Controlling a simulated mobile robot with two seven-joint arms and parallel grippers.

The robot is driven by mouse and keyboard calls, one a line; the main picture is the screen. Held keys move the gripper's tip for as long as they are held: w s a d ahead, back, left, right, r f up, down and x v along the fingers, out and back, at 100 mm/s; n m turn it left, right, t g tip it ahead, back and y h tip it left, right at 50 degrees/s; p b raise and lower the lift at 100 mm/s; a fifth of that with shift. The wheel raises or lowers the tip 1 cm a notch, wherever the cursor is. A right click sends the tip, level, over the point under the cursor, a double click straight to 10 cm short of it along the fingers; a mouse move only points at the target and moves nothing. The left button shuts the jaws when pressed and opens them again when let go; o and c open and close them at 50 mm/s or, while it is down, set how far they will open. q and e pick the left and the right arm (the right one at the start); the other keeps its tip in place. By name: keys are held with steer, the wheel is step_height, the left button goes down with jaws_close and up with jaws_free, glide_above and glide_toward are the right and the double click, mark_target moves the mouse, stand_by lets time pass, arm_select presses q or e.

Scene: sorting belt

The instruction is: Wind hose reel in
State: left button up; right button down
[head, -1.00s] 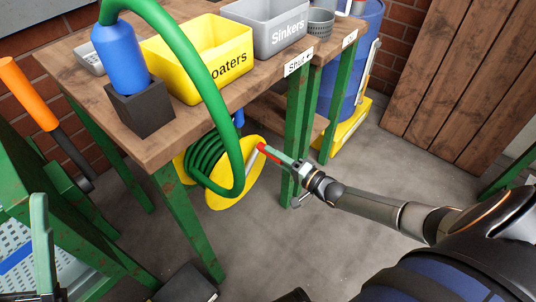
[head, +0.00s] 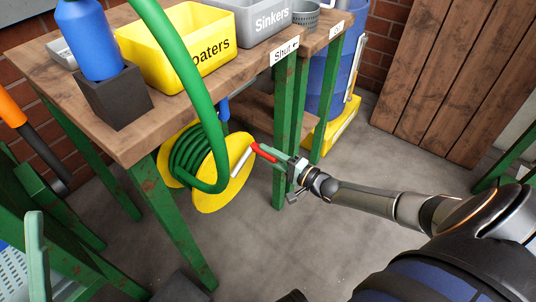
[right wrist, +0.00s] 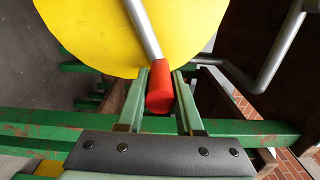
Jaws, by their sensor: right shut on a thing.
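The hose reel has a yellow disc (head: 207,198) and green hose (head: 190,160) wound on it, below the wooden bench. A thick run of hose arches up over the bench edge. A grey metal crank rod ends in a red grip (head: 263,152). My right gripper (head: 272,157) is shut on this red grip. In the right wrist view the red grip (right wrist: 160,88) sits between the two pale green fingers, in front of the yellow disc (right wrist: 95,35). A pale green finger of my left gripper (head: 37,250) shows at the lower left, its opening unclear.
The bench (head: 140,140) carries a yellow "Floaters" bin (head: 170,62), a grey "Sinkers" bin (head: 262,18) and a blue cylinder (head: 90,40) in a dark block. Green bench legs (head: 283,140) stand close to my right gripper. Concrete floor is open below.

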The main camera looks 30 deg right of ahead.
steer(key=shift+s+a+f, duration=0.1)
steer(key=shift+f, duration=0.1)
steer(key=c, duration=0.9)
jaws_free()
steer(key=o, duration=0.3)
steer(key=shift+r, duration=0.1)
steer(key=shift+p+v, duration=1.85)
steer(key=shift+v, duration=4.4)
